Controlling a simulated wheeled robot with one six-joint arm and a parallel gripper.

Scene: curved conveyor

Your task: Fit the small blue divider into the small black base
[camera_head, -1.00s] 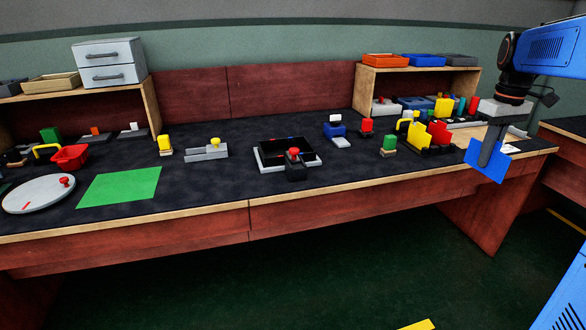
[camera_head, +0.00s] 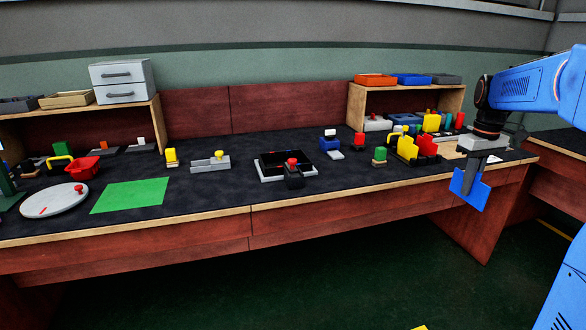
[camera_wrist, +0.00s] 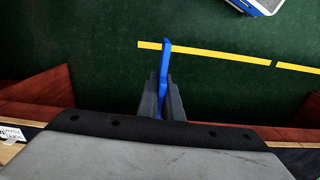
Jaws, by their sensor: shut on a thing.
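My gripper (camera_head: 474,172) points down at the right front of the bench and is shut on the blue divider (camera_head: 468,192). The divider is a flat blue plate hanging in front of the bench edge, in the air. In the wrist view the blue divider (camera_wrist: 165,58) shows edge-on as a thin strip between the fingertips (camera_wrist: 162,92), with dark green floor below. A small black base (camera_head: 405,160) stands on the bench left of my gripper, with yellow and red plates upright in or beside it. Its slots are too small to make out.
A green and wooden block (camera_head: 380,157) stands left of the black base. A wooden shelf (camera_head: 352,105) stands behind, with trays on top and several items below. A black tray with a red knob (camera_head: 292,162) sits mid-bench. A green mat (camera_head: 130,195) lies at left.

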